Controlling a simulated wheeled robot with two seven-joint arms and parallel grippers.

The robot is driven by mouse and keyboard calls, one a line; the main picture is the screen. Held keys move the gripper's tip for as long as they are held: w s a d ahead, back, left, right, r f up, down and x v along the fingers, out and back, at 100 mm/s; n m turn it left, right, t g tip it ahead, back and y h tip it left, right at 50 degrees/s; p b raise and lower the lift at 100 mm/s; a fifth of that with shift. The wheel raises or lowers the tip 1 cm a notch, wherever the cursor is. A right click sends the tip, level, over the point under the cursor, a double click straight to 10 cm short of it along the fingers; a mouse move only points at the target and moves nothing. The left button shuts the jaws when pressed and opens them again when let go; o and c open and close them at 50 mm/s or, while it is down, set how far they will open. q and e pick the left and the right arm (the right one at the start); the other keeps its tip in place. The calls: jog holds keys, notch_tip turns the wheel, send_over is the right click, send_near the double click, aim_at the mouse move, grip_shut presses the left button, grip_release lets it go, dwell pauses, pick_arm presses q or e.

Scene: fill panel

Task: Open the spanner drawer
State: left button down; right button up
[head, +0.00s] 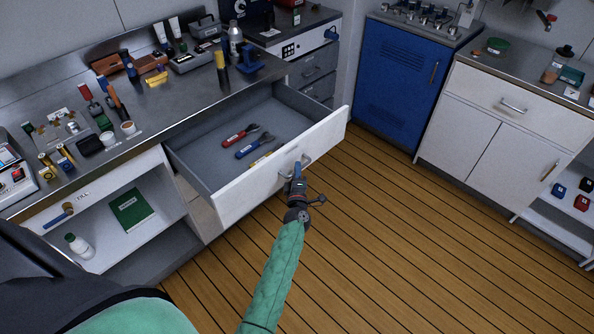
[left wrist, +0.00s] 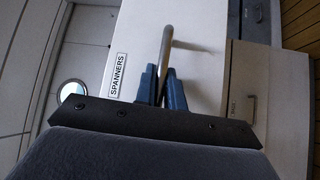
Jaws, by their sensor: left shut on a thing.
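The spanner drawer (head: 285,165) is pulled well out of the bench. A red spanner (head: 240,134) and a blue spanner (head: 255,145) lie inside it, with a yellow tool (head: 263,157) near its front. My left gripper (head: 299,172) is at the drawer's front, its blue fingers shut on the metal handle (left wrist: 166,50). In the left wrist view the fingers (left wrist: 162,88) sit on either side of the handle, and the white front carries a label reading SPANNERS (left wrist: 118,75). My right gripper does not show in either view.
The steel worktop (head: 165,105) is crowded with tools, jars and boxes. Below it an open shelf holds a green book (head: 131,210) and a white bottle (head: 79,246). A blue cabinet (head: 403,85) and white cupboards (head: 500,125) stand right. The wooden floor (head: 400,230) is clear.

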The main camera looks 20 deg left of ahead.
pick_arm(q)
jog(key=c, duration=1.5)
grip_release()
jog(key=shift+v, duration=3.9)
